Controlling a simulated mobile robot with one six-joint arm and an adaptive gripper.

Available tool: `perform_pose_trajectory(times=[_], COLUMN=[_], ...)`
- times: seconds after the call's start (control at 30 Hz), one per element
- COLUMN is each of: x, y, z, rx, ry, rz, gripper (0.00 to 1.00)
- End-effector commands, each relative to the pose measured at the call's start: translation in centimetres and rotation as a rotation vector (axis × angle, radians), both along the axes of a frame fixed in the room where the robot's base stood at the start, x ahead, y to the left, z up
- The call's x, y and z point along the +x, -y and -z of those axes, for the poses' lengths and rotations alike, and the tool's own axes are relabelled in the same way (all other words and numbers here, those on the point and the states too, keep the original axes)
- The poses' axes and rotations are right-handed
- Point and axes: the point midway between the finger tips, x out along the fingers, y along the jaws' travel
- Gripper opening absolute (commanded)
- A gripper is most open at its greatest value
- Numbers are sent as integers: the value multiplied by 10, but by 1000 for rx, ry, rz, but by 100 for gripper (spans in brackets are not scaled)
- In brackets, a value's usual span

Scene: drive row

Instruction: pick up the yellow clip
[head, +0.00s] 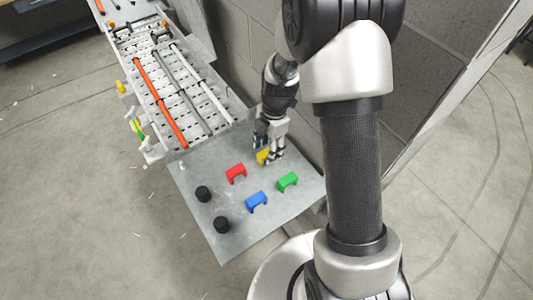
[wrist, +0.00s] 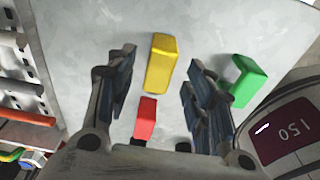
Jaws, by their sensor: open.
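The yellow clip (head: 263,157) is on the grey plate (head: 230,247), partly hidden behind my gripper (head: 268,150) in the head view. In the wrist view the yellow clip (wrist: 161,63) lies beyond and between the two fingers of my gripper (wrist: 157,88). The fingers are open, one on each side of the clip's line, with nothing held between them. I cannot tell how high the fingertips are above the plate.
A red clip (head: 236,173), a blue clip (head: 256,201) and a green clip (head: 288,181) stand nearby. Two black cylinders (head: 203,193) sit at the plate's left. A perforated rack with rods (head: 175,88) adjoins the plate. A block wall (head: 300,130) rises behind.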

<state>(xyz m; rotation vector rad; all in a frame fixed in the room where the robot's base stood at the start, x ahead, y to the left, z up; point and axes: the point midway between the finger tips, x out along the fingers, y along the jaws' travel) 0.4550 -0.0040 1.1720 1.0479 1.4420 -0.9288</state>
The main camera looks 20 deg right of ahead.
Motion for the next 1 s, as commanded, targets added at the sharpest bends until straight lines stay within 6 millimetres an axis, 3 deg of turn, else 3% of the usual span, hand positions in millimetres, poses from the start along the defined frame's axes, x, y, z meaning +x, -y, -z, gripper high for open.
perform_pose_trajectory(times=[0.13, 0.4, 1.0], x=[-1, -1, 0], y=[-2, -2, -2], z=[16, 18, 18], rx=[0, -1, 0], ry=[-1, 1, 1], rz=[-1, -1, -1], gripper=[48, 48, 8])
